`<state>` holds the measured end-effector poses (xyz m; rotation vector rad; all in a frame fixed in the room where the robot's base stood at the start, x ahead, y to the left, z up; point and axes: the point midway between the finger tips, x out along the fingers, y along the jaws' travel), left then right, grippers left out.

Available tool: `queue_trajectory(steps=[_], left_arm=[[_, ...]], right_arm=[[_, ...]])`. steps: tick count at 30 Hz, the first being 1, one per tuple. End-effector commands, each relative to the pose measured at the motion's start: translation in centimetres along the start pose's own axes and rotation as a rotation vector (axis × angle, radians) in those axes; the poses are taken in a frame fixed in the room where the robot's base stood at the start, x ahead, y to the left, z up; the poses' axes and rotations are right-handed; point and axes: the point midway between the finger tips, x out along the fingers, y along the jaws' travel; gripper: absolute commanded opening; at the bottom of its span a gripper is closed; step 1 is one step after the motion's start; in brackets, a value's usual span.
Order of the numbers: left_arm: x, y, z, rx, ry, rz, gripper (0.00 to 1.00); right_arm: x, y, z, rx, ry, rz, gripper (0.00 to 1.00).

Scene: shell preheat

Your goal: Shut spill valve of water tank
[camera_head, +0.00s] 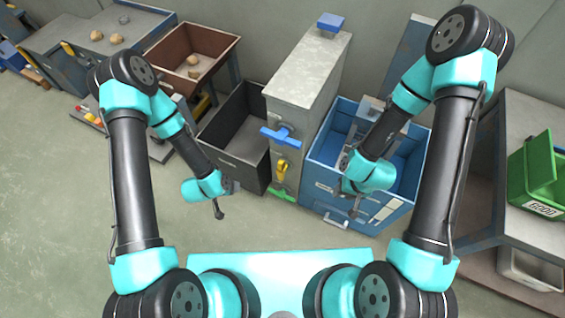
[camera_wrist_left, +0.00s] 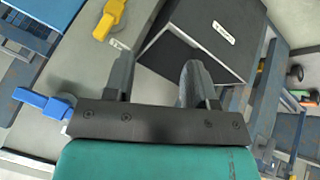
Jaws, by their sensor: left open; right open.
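A tall grey cabinet (camera_head: 305,75), which looks like the water tank, stands in the middle of the head view. Its front carries a blue handle (camera_head: 278,136), a yellow handle (camera_head: 281,170) below it and a green part (camera_head: 279,192) near the floor. Which one is the spill valve is not marked. The left wrist view also shows the blue handle (camera_wrist_left: 45,103) and the yellow handle (camera_wrist_left: 110,19). My left gripper (camera_wrist_left: 155,76) is open and empty, left of the handles in the head view. My right gripper (camera_head: 355,207) is open at the blue bin's front.
A dark open bin (camera_head: 222,140) stands left of the cabinet and an open blue bin (camera_head: 320,150) right of it. A brown tray (camera_head: 178,50) holding lumps is at back left. A green crate (camera_head: 535,170) sits on the right-hand table. The floor (camera_head: 60,200) at left is clear.

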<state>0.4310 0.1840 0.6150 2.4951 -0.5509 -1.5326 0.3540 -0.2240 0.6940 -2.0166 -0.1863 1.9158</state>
Motion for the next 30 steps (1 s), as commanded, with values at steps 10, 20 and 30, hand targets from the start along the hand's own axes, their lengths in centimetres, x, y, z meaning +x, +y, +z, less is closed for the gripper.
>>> queue_trajectory(steps=[10,20,30], left_arm=[[8.7,2.8,-0.6,0.277,0.391,0.075,0.51],[12.8,6.7,1.7,0.415,0.793,0.086,0.51],[13.3,8.4,3.7,0.430,1.005,0.056,0.51]], right_arm=[[0.0,0.0,0.0,0.000,0.000,0.000,0.43],[0.0,0.0,0.0,0.000,0.000,0.000,0.43],[0.0,0.0,0.0,0.000,0.000,0.000,0.43]])
